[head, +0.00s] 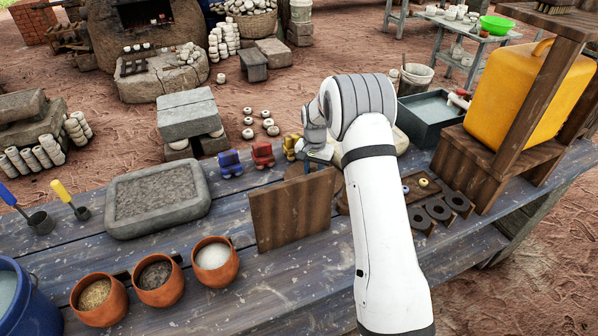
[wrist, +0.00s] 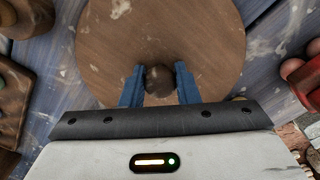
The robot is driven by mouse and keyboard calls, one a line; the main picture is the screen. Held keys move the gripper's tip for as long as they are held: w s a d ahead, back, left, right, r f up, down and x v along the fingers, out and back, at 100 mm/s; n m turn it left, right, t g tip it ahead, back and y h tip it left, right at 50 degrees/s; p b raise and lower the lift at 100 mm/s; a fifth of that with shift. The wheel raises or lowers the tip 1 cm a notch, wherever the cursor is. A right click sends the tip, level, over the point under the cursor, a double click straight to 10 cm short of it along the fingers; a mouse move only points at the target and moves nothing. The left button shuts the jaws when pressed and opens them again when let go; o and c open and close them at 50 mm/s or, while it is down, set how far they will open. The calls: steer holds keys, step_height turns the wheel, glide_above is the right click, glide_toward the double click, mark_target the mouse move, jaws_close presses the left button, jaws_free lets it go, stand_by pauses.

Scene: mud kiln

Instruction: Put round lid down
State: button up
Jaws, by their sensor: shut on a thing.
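The round lid (wrist: 120,45) is a brown wooden disc with a dark round knob (wrist: 160,88) near its middle. My gripper (wrist: 160,74) has its two blue fingers shut on the knob, one on each side. In the head view, only a brown part of the lid (head: 297,170) shows behind an upright wooden board (head: 292,210), and my arm hides much of the gripper. The lid looks about level over the blue-grey plank table. I cannot tell whether it touches the tabletop.
A blue toy truck (head: 229,164), a red one (head: 263,155) and a yellow one (head: 291,146) stand near the table's back edge. A stone tray (head: 205,190) and several clay pots (head: 215,262) are to the left. A holed wooden rack (head: 458,202) is at right.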

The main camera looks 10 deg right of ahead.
steer(key=shift+f, duration=0.15)
steer(key=o, duration=0.9)
